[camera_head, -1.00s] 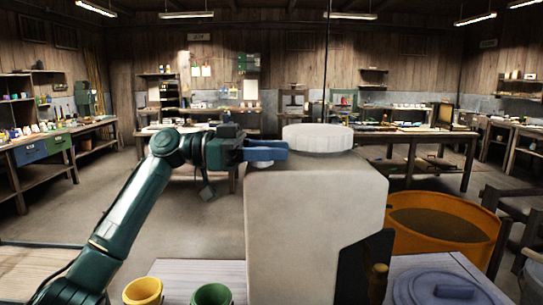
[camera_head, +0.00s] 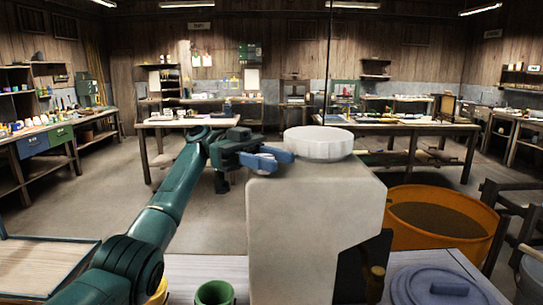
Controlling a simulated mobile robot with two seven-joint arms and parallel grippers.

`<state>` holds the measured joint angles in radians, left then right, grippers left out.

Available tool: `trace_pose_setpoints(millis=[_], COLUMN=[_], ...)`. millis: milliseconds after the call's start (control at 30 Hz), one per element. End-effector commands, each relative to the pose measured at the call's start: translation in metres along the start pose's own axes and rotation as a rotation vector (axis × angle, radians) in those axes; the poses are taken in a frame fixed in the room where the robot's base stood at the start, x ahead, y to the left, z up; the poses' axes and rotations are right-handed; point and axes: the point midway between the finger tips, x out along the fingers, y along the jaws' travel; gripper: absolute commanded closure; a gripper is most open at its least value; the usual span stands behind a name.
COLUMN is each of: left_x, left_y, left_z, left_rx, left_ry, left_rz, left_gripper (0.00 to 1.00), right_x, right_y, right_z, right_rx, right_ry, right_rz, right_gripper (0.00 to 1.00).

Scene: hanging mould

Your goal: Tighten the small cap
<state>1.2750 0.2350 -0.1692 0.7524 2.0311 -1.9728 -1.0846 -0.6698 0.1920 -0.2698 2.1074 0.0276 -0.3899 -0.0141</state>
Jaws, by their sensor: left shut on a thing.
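A large pale block-shaped mould (camera_head: 310,222) stands in the middle of the view, with a wide white round cap (camera_head: 318,143) on top. My left gripper (camera_head: 268,158) has blue fingers and is at the mould's upper left corner, beside the wide cap. The fingers are shut around a small pale piece at that corner, which looks like the small cap (camera_head: 267,156). The fingers hide most of it, so I cannot tell how it sits on the mould. My right gripper is not in view.
A thin dark line (camera_head: 328,70) runs down behind the wide cap. An orange tub (camera_head: 440,250) stands right of the mould. A grey-blue lid (camera_head: 440,287) lies at the front right. A green cup (camera_head: 214,293) is at the front left. Workbenches line the back.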

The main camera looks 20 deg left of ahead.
Motion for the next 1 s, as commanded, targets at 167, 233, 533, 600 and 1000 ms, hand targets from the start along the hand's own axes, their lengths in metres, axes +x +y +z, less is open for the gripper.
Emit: trace_pose_setpoints(millis=[167,233,533,600,1000], left_x=[0.000,0.000,0.000,0.000,0.000], left_y=[0.000,0.000,0.000,0.000,0.000], left_z=[0.001,0.001,0.001,0.001,-0.011], left_rx=[0.000,0.000,-0.001,-0.001,0.004], left_ry=[-0.002,-0.003,-0.002,-0.002,-0.001], left_rz=[0.005,0.005,0.003,0.003,0.002], left_gripper=[0.85,0.85,0.48,0.43,0.41], right_x=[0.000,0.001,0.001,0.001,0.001], right_y=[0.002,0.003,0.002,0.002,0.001], right_z=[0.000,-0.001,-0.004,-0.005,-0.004], right_rx=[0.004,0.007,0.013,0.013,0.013], right_ry=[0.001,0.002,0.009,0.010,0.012], right_rz=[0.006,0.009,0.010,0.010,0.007], right_gripper=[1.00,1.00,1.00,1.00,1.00])
